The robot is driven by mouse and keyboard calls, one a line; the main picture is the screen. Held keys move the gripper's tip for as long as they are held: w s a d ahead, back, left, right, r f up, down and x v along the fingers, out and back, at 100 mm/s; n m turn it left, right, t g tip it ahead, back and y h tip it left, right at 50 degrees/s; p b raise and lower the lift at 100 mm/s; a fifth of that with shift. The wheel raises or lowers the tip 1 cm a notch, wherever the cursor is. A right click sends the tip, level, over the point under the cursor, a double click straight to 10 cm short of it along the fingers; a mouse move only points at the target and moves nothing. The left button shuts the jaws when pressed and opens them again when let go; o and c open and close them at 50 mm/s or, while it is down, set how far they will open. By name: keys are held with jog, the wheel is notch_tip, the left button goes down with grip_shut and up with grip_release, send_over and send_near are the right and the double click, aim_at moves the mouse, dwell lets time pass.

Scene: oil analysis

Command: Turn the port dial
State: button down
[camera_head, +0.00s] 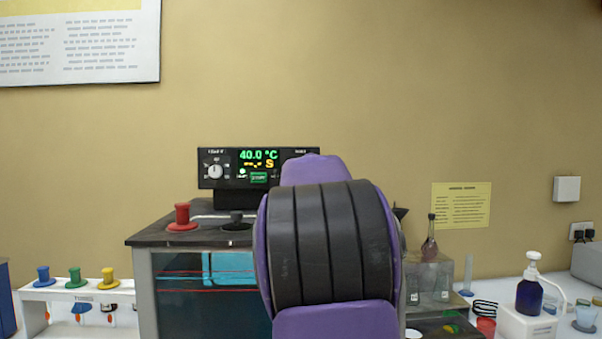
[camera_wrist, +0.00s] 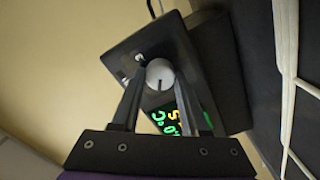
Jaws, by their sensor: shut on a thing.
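A black control unit (camera_head: 226,170) with a lit display reading 40.0 °C stands on top of the bath in the head view. It also shows, strongly turned, in the wrist view (camera_wrist: 212,65). A round pale port dial (camera_wrist: 160,73) with a dark pointer line is on its face beside the display. My gripper (camera_wrist: 160,77) has its two dark fingers on either side of this dial and is shut on it. In the head view my arm hides this dial and my fingers. Another white dial (camera_head: 215,171) shows at the unit's left end, untouched.
The bath (camera_head: 150,241) has a dark lid with a red stopper (camera_head: 182,217) and a black stopper (camera_head: 237,220). A white rack (camera_head: 78,292) with coloured plugs stands left. A flask (camera_head: 430,245) and a pump bottle (camera_head: 530,293) stand right.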

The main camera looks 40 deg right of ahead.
jog(key=shift+n, duration=0.6)
jog(key=shift+c, duration=2.2)
grip_release()
